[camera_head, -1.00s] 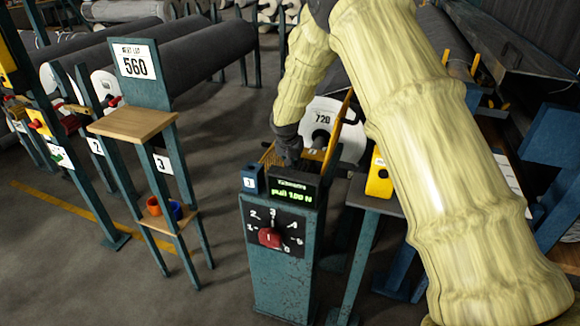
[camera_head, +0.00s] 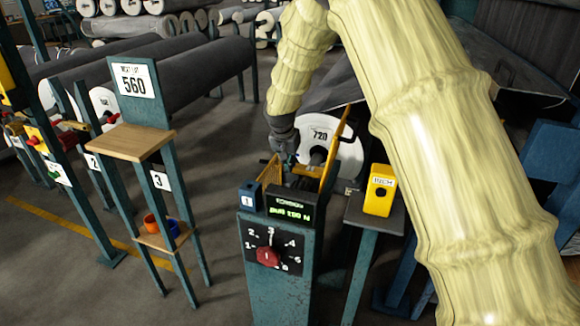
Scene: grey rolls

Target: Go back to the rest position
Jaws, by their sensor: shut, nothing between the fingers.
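My arm in its pale yellow sleeve comes down from the top right. My gripper (camera_head: 285,155) hangs at its end, above and behind the teal console (camera_head: 278,265), near a yellow frame (camera_head: 328,165) and the grey roll end marked 720 (camera_head: 318,133). Its fingers are small and dark here, shut with nothing held. I cannot tell whether it touches the yellow frame. The console has a red knob (camera_head: 268,257) on a numbered dial and a small display (camera_head: 289,208) with green text.
A yellow box (camera_head: 380,190) stands on a small table right of the console. A wooden-topped stand (camera_head: 130,142) with a 560 sign (camera_head: 134,82) is at left, with an orange cup (camera_head: 151,222) and a blue cup (camera_head: 174,228) on its lower shelf. Bare floor (camera_head: 220,140) lies between stand and console.

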